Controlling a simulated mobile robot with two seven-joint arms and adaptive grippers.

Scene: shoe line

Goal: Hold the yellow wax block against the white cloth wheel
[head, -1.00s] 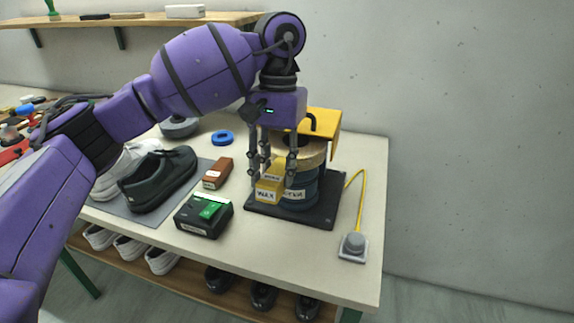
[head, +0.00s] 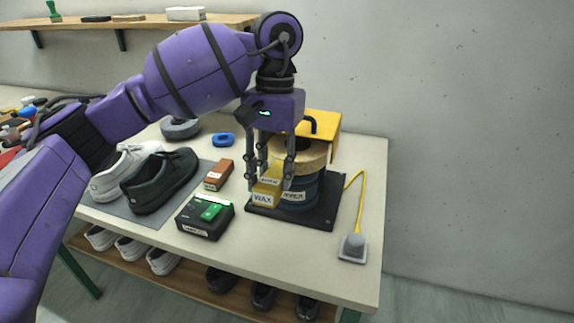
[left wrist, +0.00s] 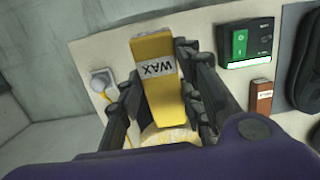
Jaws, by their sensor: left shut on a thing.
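The yellow wax block (head: 266,185), labelled WAX, is in my left gripper (head: 268,188). It also shows between the fingers in the left wrist view (left wrist: 152,70). My left gripper is shut on it, fingers pointing down, at the near left side of the polishing machine. The cream-coloured wheel (head: 312,153) sits on top of a dark blue drum, under a yellow hood (head: 322,125). My right gripper is not in view.
A black switch box (head: 190,222) with a green switch and lit strip stands left of the machine. A grey button (head: 353,246) on a yellow cable is at right.

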